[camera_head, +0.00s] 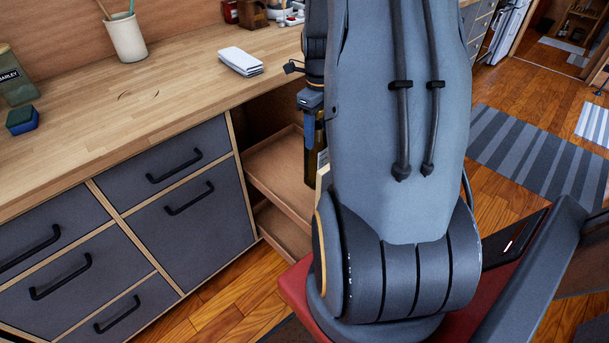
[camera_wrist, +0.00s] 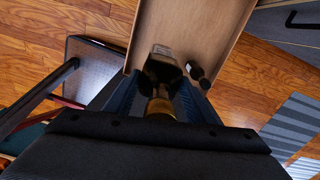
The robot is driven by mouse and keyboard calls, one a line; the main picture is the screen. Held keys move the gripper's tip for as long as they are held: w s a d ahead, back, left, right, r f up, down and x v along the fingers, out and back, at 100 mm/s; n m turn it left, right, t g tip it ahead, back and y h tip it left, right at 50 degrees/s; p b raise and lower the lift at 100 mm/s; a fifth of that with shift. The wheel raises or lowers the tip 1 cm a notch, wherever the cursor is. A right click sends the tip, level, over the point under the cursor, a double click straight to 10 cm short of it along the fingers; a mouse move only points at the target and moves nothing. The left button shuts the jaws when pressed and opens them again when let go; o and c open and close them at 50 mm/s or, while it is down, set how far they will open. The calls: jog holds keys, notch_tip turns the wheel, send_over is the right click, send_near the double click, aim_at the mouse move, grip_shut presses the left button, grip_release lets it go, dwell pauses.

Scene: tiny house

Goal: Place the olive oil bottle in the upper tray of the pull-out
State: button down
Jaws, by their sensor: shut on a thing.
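The olive oil bottle (camera_head: 309,152) is dark and upright in the head view, hanging below my gripper (camera_head: 311,108). My gripper is shut on its upper part. In the wrist view a yellowish bottle top (camera_wrist: 160,107) shows between the fingers (camera_wrist: 160,92). The pull-out stands open under the counter, with an upper tray (camera_head: 272,168) and a lower tray (camera_head: 283,232). The bottle is at the upper tray's right part; I cannot tell whether its base touches the floor of the tray. The wrist view shows a wooden tray (camera_wrist: 195,25) beyond the fingers.
In the wrist view a small dark object (camera_wrist: 198,74) and a glassy, pale-edged shape (camera_wrist: 163,60) show at the tray's near end. My arm hides the tray's right side in the head view. A folded cloth (camera_head: 241,61) lies on the counter (camera_head: 150,95) above.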

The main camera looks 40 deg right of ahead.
aim_at(317, 158)
jog(key=shift+d+f+p, duration=0.1)
jog(key=shift+f+p, duration=0.55)
jog(key=shift+f, duration=4.45)
jog(key=c, duration=0.8)
grip_release()
